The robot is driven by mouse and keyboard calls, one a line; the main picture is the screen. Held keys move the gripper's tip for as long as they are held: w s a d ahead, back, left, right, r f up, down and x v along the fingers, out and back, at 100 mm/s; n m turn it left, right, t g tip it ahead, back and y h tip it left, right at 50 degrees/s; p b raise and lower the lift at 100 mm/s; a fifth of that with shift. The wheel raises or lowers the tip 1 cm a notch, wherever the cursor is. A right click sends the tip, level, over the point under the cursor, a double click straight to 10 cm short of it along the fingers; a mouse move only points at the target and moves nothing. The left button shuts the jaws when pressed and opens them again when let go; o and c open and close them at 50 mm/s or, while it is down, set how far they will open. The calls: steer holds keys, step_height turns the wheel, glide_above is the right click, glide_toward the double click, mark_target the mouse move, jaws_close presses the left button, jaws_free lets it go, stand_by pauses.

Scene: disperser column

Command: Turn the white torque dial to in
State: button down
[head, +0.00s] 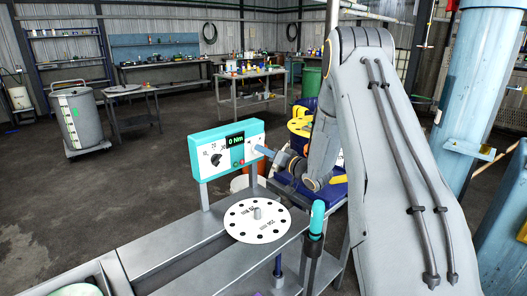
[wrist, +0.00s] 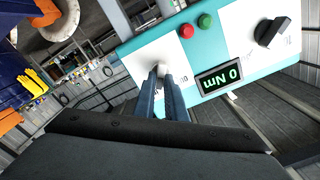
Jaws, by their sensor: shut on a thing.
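The teal control box (head: 227,128) stands on posts at the back of the metal bench. My gripper (head: 259,149) reaches its right side from the right. In the wrist view, my gripper (wrist: 161,79) has its two blue fingers shut on the small white torque dial (wrist: 161,70), on the white plate of the box. The fingers hide most of the dial, and I cannot read its setting or marks. The green display (wrist: 219,76) reads 0 Nm.
A black knob (head: 216,159) with a numbered scale is on the box's left side. Red (wrist: 186,31) and green (wrist: 205,21) buttons sit near the display. A white disc with holes (head: 257,221) lies on the bench. A teal-handled tool (head: 317,217) stands at the bench's right edge.

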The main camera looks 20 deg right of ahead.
steer(key=shift+m, duration=0.6)
steer(key=c, duration=1.8)
jaws_free()
steer(key=b+v, duration=0.2)
steer(key=v, duration=0.5)
steer(key=shift+s+d, duration=0.2)
steer(key=shift+s, duration=0.15)
